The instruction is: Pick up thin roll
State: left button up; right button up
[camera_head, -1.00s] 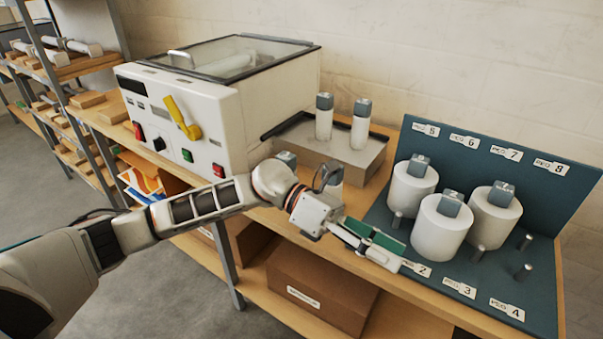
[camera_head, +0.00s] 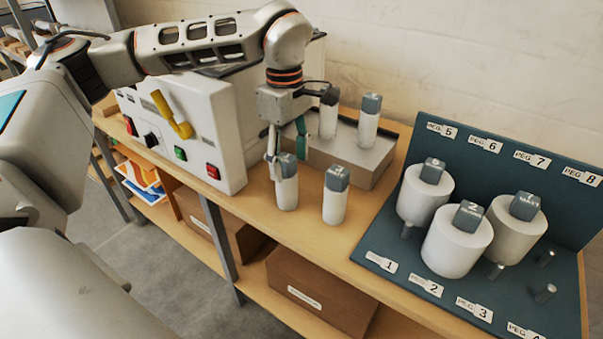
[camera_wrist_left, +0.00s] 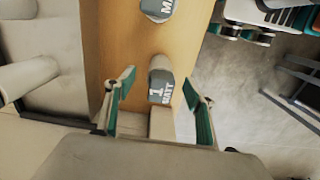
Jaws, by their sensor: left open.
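Several slim white thin rolls with grey caps stand upright. The left front thin roll (camera_head: 287,190) and another thin roll (camera_head: 335,203) stand on the wooden bench, and two more stand on a grey box behind. My left gripper (camera_head: 287,152) points down at the left front roll, its fingers open around the cap's level. In the left wrist view my open fingers (camera_wrist_left: 158,80) flank a roll with a grey cap marked "1 MATT" (camera_wrist_left: 160,88). A second capped roll (camera_wrist_left: 158,8) is at the top edge. Contact cannot be told.
The white laminator (camera_head: 185,135) with a yellow handle stands just left of the gripper. The grey box (camera_head: 350,162) is close behind. A blue peg board (camera_head: 400,272) with three thick white rolls (camera_head: 457,245) is at the right. Clear bench (camera_head: 325,240) lies in front.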

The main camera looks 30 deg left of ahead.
aim_at(286, 187)
pick_arm(q)
jog(key=shift+a+f, duration=0.25)
jog(key=shift+a, duration=0.2)
notch_tip(286, 187, down, 8)
jog(key=shift+s+r, duration=0.15)
jog(key=shift+r, duration=0.05)
jog(key=c, duration=1.2)
